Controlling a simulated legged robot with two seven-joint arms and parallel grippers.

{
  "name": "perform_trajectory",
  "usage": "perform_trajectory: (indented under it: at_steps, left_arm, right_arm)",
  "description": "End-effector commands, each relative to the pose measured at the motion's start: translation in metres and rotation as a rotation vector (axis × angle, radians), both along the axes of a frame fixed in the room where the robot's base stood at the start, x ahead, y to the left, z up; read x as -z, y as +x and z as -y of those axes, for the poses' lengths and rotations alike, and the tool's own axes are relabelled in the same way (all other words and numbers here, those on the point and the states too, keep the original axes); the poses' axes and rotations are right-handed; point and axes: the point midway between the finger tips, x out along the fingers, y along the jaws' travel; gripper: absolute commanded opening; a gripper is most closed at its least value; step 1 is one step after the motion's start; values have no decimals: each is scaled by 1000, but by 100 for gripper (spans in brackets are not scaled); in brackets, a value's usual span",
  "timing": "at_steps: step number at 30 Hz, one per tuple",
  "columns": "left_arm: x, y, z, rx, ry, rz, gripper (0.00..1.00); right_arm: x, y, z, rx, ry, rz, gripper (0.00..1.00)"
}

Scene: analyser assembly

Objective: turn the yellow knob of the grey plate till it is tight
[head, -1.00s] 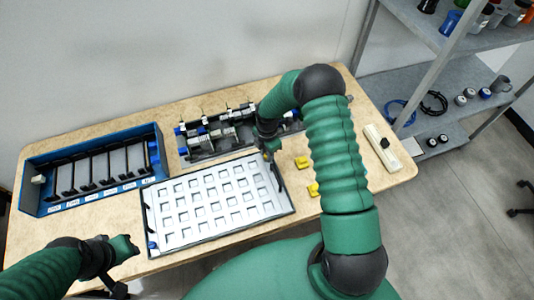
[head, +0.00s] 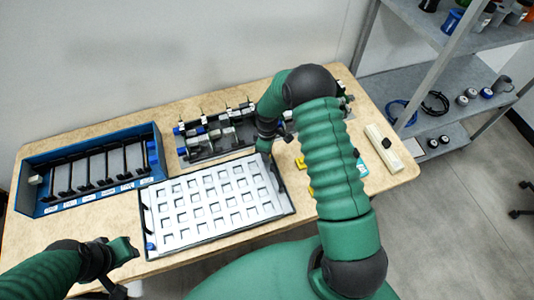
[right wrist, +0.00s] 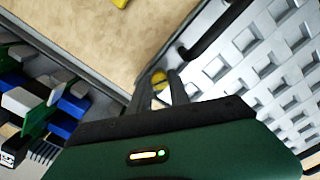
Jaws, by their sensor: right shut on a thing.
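The grey plate (head: 172,226), a pale tray with rows of square pockets, lies near the front middle of the table. It also shows at the right of the right wrist view (right wrist: 262,62). The yellow knob (right wrist: 159,76) is at the plate's corner in the right wrist view; in the head view my right arm hides it. My right gripper (right wrist: 166,82) is shut on the knob, its fingertips on either side. In the head view it is over the plate's far right corner (head: 268,150). My left gripper (head: 128,247) hangs empty at the plate's front left; its jaws are unclear.
A blue rack (head: 38,205) with black dividers stands at the left. A dark fixture with several parts (head: 215,140) is behind the plate. Yellow pieces (head: 301,162) and a white strip (head: 384,150) lie at the right. Metal shelves (head: 440,75) stand beyond the table.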

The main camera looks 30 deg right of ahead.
Motion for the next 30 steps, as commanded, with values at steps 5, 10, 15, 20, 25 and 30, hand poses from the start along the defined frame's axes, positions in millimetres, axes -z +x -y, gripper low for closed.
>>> perform_trajectory:
  at_steps: [5,10,15,20,25,30]
  left_arm:
    - [3,0,0,0,0,0,32]
    - [6,0,0,0,0,0,32]
    - [7,0,0,0,0,0,32]
    - [9,0,0,0,0,0,32]
    - [10,0,0,0,0,0,32]
    - [11,0,0,0,0,0,32]
  right_arm:
    - [-2,4,1,163,-3,10,0]
    - [-2,4,1,325,-3,11,0]
    - [-3,5,2,486,-3,13,0]
    - [-3,5,2,638,-1,13,0]
    - [-3,5,2,800,-1,14,0]
    - [-4,5,2,962,0,14,0]
